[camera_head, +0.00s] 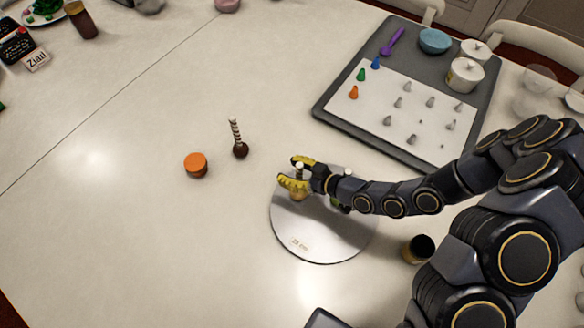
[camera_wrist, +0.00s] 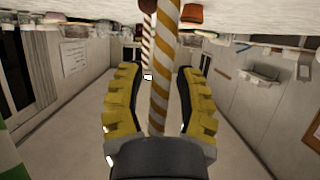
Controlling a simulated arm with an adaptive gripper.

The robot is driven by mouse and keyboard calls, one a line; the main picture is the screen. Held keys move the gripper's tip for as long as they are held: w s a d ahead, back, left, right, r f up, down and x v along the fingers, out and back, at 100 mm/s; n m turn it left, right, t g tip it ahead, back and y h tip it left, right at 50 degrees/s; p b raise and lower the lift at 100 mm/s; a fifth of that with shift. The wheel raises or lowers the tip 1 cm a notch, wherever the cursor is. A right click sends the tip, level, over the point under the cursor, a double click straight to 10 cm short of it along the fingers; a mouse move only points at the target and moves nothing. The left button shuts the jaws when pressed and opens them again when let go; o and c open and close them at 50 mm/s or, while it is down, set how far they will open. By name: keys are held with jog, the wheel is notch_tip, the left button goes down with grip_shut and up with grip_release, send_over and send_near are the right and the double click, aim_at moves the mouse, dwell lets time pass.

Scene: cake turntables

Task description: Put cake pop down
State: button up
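A gold cake pop (camera_head: 299,194) with a striped stick stands upright on the round silver turntable (camera_head: 322,235). Its gold-and-white stick (camera_wrist: 163,75) fills the middle of the wrist view. My gripper (camera_head: 297,171) has yellow fingers on either side of this stick. In the wrist view, gaps show between the stick and both fingers, so my gripper is open around it. A brown cake pop (camera_head: 240,150) with a brown-and-white stick stands on the table to the left; its stick shows behind the gold one (camera_wrist: 147,40). A green cake pop (camera_head: 343,207) is partly hidden under my wrist.
An orange cylinder (camera_head: 196,165) stands left of the brown cake pop. A grey tray (camera_head: 325,105) with piping tips and bowls lies at the back right. A dark cup (camera_head: 418,249) stands right of the turntable.

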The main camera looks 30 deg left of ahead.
jog(key=shift+v, duration=2.05)
jog(key=shift+r, duration=0.1)
jog(key=shift+o, duration=1.2)
jog(key=shift+a, duration=0.1)
